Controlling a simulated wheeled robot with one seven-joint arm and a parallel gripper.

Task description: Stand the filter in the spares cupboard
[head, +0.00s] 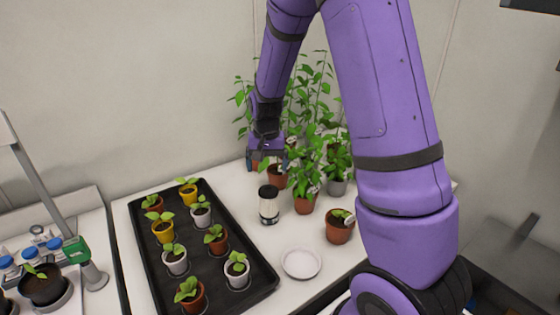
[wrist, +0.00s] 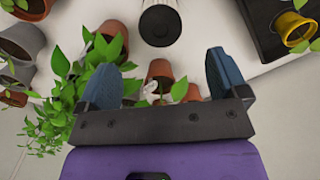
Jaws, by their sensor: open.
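My gripper (head: 267,161) hangs over the back of the white bench in the head view, in front of leafy plants. Its two blue fingers stand apart with nothing held between them in the wrist view (wrist: 170,76). A small upright cylinder with a dark cap and a pale body (head: 269,204) stands on the bench below and nearer than my gripper; it may be the filter, but I cannot be sure. Its dark round top shows at the top of the wrist view (wrist: 160,25), beyond the fingertips. No spares cupboard is identifiable in either view.
A black tray (head: 262,283) of several seedling pots lies left of the cylinder. A white saucer (head: 301,263) and a terracotta pot (head: 339,231) stand nearer and right. Tall potted plants (head: 304,177) crowd close to my gripper. Another bench (head: 88,230) with blue-capped items stands at left.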

